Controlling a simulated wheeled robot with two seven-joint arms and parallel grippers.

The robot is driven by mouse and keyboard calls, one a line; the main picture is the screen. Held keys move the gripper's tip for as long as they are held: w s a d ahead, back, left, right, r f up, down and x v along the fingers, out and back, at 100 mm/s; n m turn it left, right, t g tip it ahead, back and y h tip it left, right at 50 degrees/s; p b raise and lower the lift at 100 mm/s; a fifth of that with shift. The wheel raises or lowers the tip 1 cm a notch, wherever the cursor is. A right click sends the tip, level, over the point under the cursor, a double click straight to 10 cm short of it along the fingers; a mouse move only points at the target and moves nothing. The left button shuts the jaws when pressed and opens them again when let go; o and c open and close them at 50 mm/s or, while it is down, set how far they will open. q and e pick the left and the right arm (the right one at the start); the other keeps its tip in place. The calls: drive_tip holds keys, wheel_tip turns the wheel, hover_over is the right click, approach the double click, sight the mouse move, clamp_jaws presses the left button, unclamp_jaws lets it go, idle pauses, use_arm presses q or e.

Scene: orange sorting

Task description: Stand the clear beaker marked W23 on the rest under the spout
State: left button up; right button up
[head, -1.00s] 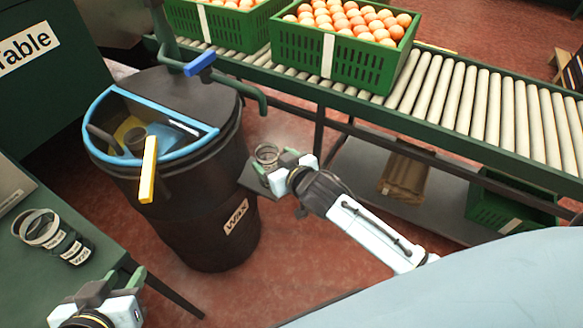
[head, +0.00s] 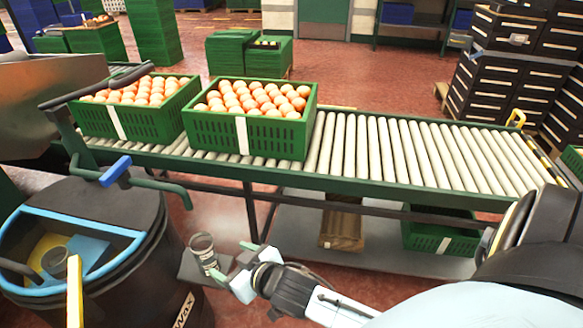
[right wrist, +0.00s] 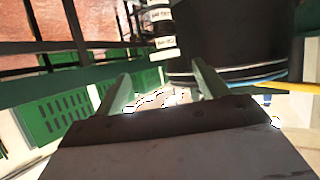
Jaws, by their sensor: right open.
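The clear beaker (head: 203,252) with a pale label stands on the small grey rest (head: 190,268), below the end of the green spout (head: 180,192). It leans slightly in the head view, which is itself tilted. In the right wrist view the beaker (right wrist: 162,32) shows pale label bands; their print is too blurred to read surely. My right gripper (head: 232,262) is open and empty, just right of the beaker, apart from it. Its fingers (right wrist: 162,78) show spread in the right wrist view. My left gripper is not in view.
The black wax drum (head: 160,275) with a blue-rimmed opening (head: 60,218) stands left of the rest. A blue valve handle (head: 115,170) sits on the pipe.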

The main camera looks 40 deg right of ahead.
drive_tip(key=s+d+f+g+h, duration=0.1)
drive_tip(key=s+g, duration=0.3)
drive_tip(key=s, duration=0.6)
drive_tip(key=s+d+f+g+h, duration=0.1)
drive_tip(key=s+g, duration=0.4)
drive_tip(key=s, duration=0.5)
drive_tip(key=shift+d+f, duration=0.5)
drive_tip(key=shift+d, duration=0.65)
